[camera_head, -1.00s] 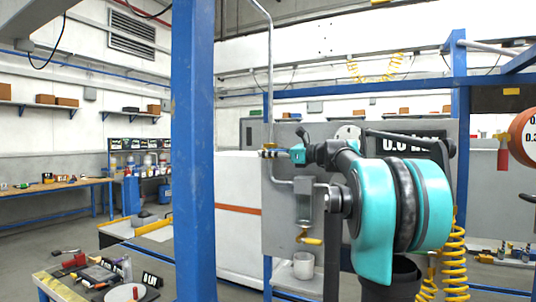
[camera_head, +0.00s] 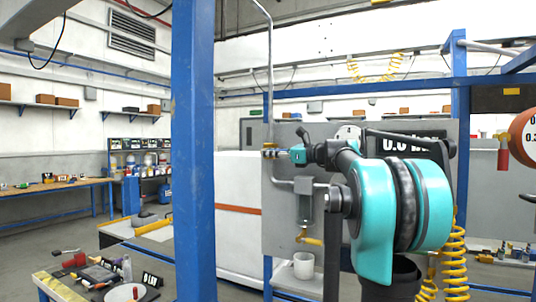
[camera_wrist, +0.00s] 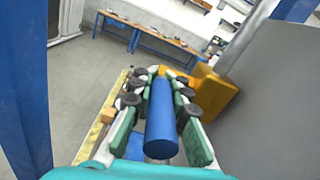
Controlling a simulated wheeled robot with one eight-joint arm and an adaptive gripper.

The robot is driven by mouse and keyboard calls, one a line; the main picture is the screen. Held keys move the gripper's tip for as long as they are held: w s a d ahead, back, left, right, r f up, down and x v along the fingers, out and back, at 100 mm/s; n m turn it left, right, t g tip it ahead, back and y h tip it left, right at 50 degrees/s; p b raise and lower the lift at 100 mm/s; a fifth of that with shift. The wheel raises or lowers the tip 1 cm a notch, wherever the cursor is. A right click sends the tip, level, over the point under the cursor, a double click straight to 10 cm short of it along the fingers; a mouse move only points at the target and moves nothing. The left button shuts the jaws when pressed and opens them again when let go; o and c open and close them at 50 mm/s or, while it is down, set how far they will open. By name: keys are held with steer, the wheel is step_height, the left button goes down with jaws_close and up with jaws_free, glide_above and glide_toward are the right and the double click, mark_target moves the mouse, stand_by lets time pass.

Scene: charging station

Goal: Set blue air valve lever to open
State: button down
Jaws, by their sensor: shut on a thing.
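The blue air valve lever (camera_wrist: 161,118) shows in the wrist view as a blue cylindrical grip, with its rounded end toward the camera. My gripper (camera_wrist: 165,105) has its green-padded fingers on both sides of it and is shut on it. Beyond the fingertips is a yellow-orange valve body (camera_wrist: 214,92). In the head view my gripper (camera_head: 270,153) is at the vertical grey pipe on the left of the panel. There the lever is too small and covered to make out clearly.
A blue post (camera_head: 194,150) stands left of the gripper. The grey panel (camera_head: 285,225) carries a yellow-handled lower valve (camera_head: 310,240). A white cup (camera_head: 303,266) sits below. A yellow coiled hose (camera_head: 455,260) hangs at right.

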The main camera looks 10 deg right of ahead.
steer(key=shift+r+h, duration=0.1)
steer(key=shift+h, duration=0.2)
steer(key=g+h, duration=0.1)
steer(key=h, duration=0.1)
steer(key=g+h, duration=0.1)
steer(key=shift+a+r+g+h, duration=0.1)
steer(key=shift+r+g+h, duration=0.25)
steer(key=shift+g+h, duration=0.05)
steer(key=g+h, duration=0.1)
steer(key=h, duration=0.1)
steer(key=g+h, duration=0.1)
steer(key=shift+w+a+r+g+h, duration=0.15)
steer(key=shift+r+g+h, duration=0.15)
steer(key=shift+h, duration=0.4)
steer(key=c, duration=1.7)
jaws_free()
steer(key=shift+r, duration=0.1)
